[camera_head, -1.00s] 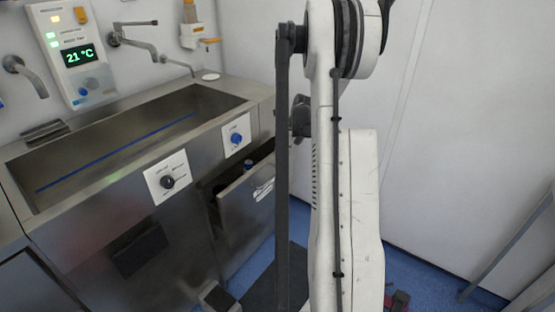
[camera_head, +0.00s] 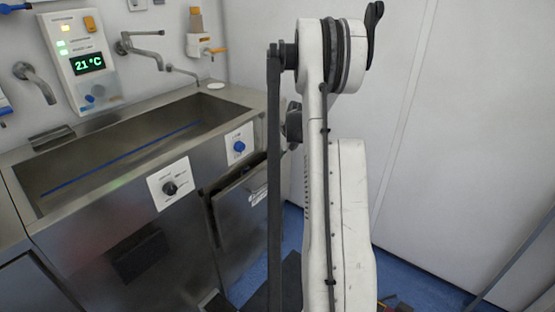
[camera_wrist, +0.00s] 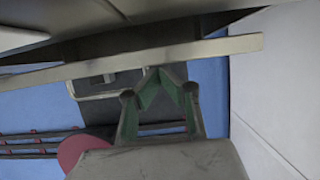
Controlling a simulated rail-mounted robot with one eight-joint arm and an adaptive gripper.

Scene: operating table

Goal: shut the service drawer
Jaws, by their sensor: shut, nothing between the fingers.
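The service drawer (camera_head: 238,212) is a grey metal front below the sink unit in the head view. It stands slightly out and tilted, with a narrow dark gap along its top edge. My arm covers its right side. In the wrist view, a long pale metal edge, apparently of the drawer front (camera_wrist: 215,50), crosses the upper picture, with a dark gap behind it. My gripper (camera_wrist: 165,76) is shut and empty, its green-padded fingertips together at that edge. Whether they touch it is hard to tell. The gripper is hidden in the head view.
The steel sink (camera_head: 120,150) stands above the drawer, with a black knob (camera_head: 170,188) and a blue knob (camera_head: 239,146) on its front. A white wall (camera_head: 460,130) is at the right. Blue floor (camera_head: 400,270) shows beside my arm.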

